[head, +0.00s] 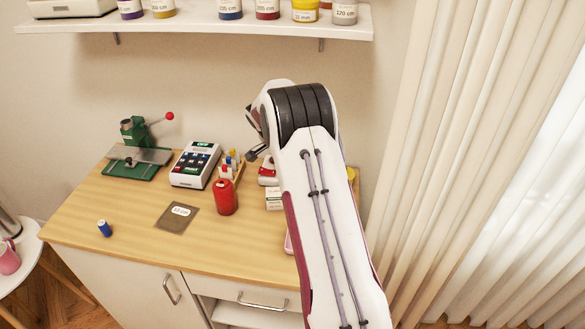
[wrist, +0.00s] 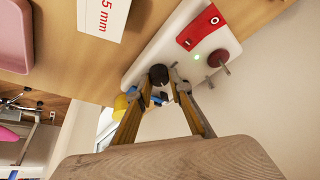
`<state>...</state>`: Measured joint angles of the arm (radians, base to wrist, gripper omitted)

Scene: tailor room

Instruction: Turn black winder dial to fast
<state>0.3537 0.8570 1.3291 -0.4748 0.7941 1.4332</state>
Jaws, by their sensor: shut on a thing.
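The winder (wrist: 165,52) is a white machine with a red panel, a small green light and a spindle. It shows upper right of the middle in the wrist view. Its black dial (wrist: 158,74) is a dark round knob at the winder's near edge. My gripper (wrist: 160,82) is shut on the dial, with one fingertip on each side of it. I cannot read any speed mark or which way the dial points. In the head view a part of the winder (head: 268,172) shows beside my arm, which hides the rest and the dial.
A white box marked "5 mm" (wrist: 103,14) and a pink tray (wrist: 55,35) lie near the winder. The table's front left is mostly clear.

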